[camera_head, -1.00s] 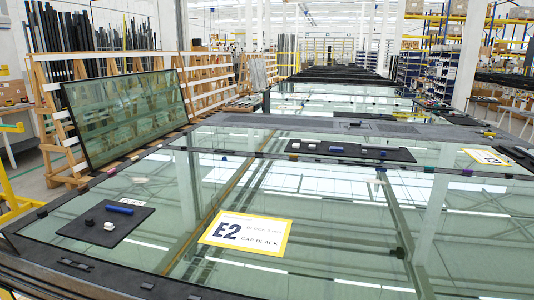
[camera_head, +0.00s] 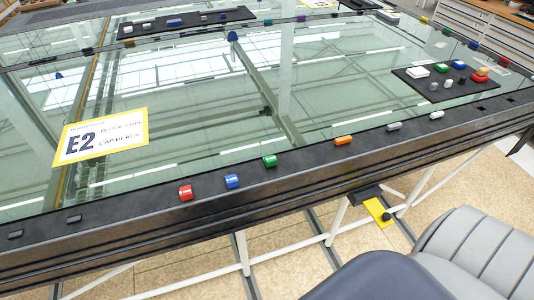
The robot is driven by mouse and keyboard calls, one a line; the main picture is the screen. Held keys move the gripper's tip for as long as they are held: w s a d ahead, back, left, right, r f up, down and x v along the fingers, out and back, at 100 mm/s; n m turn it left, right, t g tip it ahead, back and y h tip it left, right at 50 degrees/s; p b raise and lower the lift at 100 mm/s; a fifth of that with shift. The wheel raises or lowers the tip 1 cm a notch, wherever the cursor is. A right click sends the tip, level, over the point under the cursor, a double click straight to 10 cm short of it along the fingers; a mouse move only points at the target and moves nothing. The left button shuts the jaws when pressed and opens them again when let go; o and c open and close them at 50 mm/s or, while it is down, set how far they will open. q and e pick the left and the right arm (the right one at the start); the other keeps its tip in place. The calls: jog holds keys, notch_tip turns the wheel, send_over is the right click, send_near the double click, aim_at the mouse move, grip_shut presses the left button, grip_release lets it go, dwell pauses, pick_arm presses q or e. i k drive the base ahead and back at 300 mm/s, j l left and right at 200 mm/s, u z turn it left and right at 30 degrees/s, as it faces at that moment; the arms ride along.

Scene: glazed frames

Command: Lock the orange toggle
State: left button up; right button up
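An orange toggle (camera_head: 344,140) sits on the dark frame edge (camera_head: 300,163) along the near side of the glass table. To its left on the same edge are a green toggle (camera_head: 270,160), a blue one (camera_head: 232,181) and a red one (camera_head: 186,192). To its right are a grey one (camera_head: 394,127) and a white one (camera_head: 437,115). Whether the orange toggle is locked is too small to tell. Neither of my grippers shows in the head view.
A yellow-edged E2 sign (camera_head: 100,139) lies on the glass. A black mat (camera_head: 480,85) with several coloured pieces lies at the right. A yellow part (camera_head: 378,211) hangs below the frame. A grey padded seat (camera_head: 475,257) stands at the lower right, with floor around it.

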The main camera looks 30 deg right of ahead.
aim_at(348, 139)
jog(key=z, duration=1.65)
jog(key=i+l, duration=0.15)
jog(key=l, duration=0.15)
jog(key=i+l, duration=0.1)
jog(key=l, duration=0.25)
jog(key=i+l, duration=0.15)
jog(key=l, duration=0.15)
jog(key=u, duration=0.05)
